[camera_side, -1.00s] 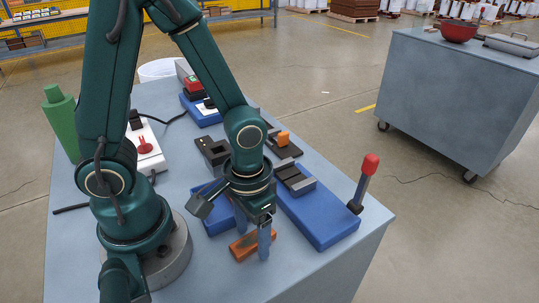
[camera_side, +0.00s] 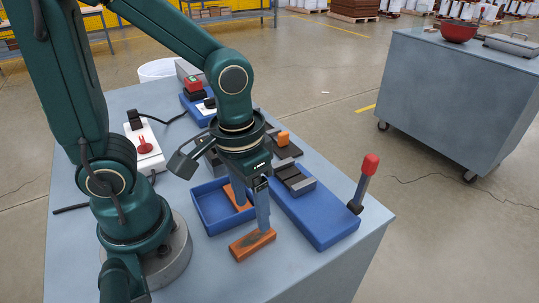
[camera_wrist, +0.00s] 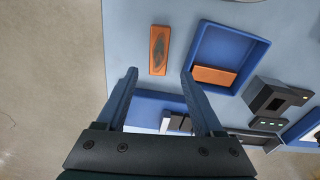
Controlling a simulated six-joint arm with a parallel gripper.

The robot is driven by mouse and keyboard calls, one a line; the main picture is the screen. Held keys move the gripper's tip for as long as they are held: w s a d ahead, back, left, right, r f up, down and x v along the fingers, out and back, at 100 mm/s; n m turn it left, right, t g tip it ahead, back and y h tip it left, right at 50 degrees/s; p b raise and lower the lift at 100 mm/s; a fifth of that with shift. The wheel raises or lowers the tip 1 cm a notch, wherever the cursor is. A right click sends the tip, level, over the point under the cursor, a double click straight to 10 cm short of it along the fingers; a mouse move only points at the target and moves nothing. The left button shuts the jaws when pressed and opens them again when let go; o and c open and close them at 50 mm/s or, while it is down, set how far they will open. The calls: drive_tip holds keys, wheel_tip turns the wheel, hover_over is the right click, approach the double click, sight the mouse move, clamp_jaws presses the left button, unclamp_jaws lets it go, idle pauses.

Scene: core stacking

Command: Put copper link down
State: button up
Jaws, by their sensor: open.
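A copper link (camera_side: 252,244) lies flat on the grey table near its front edge, with a dark patch on top. It also shows in the wrist view (camera_wrist: 159,50), beyond the fingertips and apart from them. A second copper-coloured piece (camera_wrist: 214,76) lies inside the blue tray (camera_wrist: 197,45) against one wall. In the side view this piece (camera_side: 236,197) is partly hidden by my gripper. My gripper (camera_wrist: 159,75) is open and empty, fingers pointing down. In the side view, the fingertips of my gripper (camera_side: 252,217) overlap the far end of the link.
A blue base (camera_side: 315,220) with a grey and black fixture (camera_side: 295,179) stands right of my gripper. A red-topped lever (camera_side: 365,180) stands upright at its right end. A white box with a red knob (camera_side: 144,145) is at the left. Bare table lies in front of the link.

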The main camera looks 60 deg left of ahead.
wheel_tip(320, 180, up, 8)
drive_tip(key=a+t, duration=0.2)
drive_tip(key=t, duration=0.2)
drive_tip(key=shift+s+a+f+m, duration=0.25)
drive_tip(key=shift+s+a+m, duration=0.1)
drive_tip(key=shift+m, duration=0.05)
drive_tip(key=shift+o, duration=0.5)
drive_tip(key=shift+s+a+r+t, duration=0.2)
drive_tip(key=shift+r+t, duration=0.2)
drive_tip(key=n+g, duration=0.1)
drive_tip(key=g, duration=0.4)
hover_over(253, 239)
drive_tip(key=f, duration=0.9)
drive_tip(key=shift+w+a+f, duration=0.1)
drive_tip(key=shift+w+f, duration=0.15)
drive_tip(key=shift+f, duration=0.15)
drive_tip(key=shift+s+f+g, duration=0.25)
drive_tip(key=shift+f+g, duration=0.05)
drive_tip(key=shift+f, duration=2.5)
